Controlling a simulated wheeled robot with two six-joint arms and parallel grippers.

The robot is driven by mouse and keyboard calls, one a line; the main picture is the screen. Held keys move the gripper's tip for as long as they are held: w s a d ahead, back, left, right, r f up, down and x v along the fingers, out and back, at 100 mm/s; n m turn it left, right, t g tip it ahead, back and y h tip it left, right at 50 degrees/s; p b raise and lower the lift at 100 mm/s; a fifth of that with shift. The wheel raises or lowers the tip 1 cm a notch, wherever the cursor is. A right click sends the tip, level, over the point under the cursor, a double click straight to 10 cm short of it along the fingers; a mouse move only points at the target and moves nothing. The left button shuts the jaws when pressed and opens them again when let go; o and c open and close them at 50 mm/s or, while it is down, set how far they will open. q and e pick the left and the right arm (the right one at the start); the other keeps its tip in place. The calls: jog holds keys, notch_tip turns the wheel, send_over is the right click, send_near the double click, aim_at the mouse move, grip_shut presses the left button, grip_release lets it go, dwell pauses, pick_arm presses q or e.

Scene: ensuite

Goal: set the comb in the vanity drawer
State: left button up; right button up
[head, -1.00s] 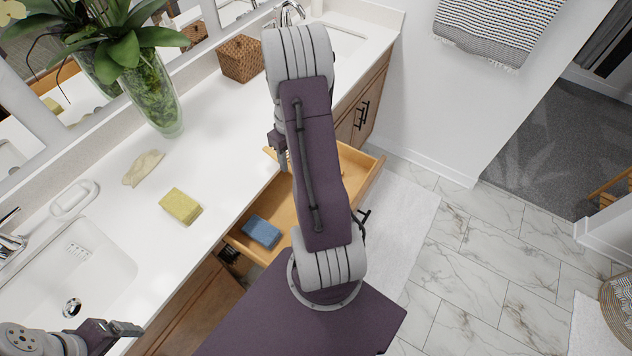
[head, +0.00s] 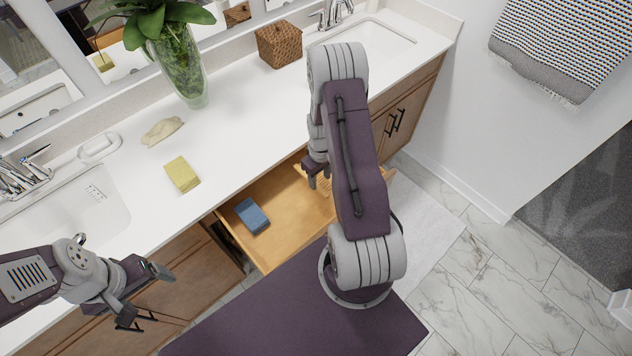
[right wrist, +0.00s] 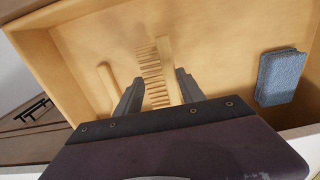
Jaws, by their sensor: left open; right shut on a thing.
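The wooden comb (right wrist: 154,62) is between the fingers of my right gripper (right wrist: 160,80), which is shut on it. The comb's teeth point left in the right wrist view. In the head view my right gripper (head: 318,175) is over the open vanity drawer (head: 285,212), with the comb (head: 306,182) partly hidden by the gripper. The drawer floor lies beyond the comb in the right wrist view; I cannot tell whether they touch. My left gripper (head: 143,293) is open and empty, in front of the cabinet at lower left.
A blue sponge (head: 252,215) lies in the drawer's left part. A light wooden stick-like piece (right wrist: 108,88) shows left of the comb. On the counter (head: 240,130) are a yellow sponge (head: 182,174), a pale shell-like piece (head: 162,131), a plant vase (head: 180,70) and a wicker basket (head: 279,45).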

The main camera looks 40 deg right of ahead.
jog(key=shift+w+f, duration=0.25)
jog(key=shift+w, duration=0.2)
jog(key=shift+w+f, duration=0.2)
jog(key=shift+w, duration=0.25)
notch_tip(320, 180, down, 4)
jog(key=shift+s+r+p, duration=0.1)
jog(key=shift+p, duration=0.2)
jog(key=shift+d, duration=0.1)
jog(key=shift+f, duration=0.25)
jog(key=o, duration=1.3)
notch_tip(320, 180, up, 12)
jog(key=shift+r+b, duration=0.2)
jog(key=shift+b, duration=0.25)
jog(key=shift+m+t, duration=0.6)
jog(key=s+a+r, duration=0.3)
jog(key=a, duration=0.2)
jog(key=s+a+r, duration=0.3)
jog(key=s+a, duration=0.1)
jog(key=a, duration=0.2)
jog(key=s+a+r, duration=0.3)
jog(key=a, duration=0.3)
jog(key=shift+s+r, duration=0.15)
jog(key=shift+r, duration=0.25)
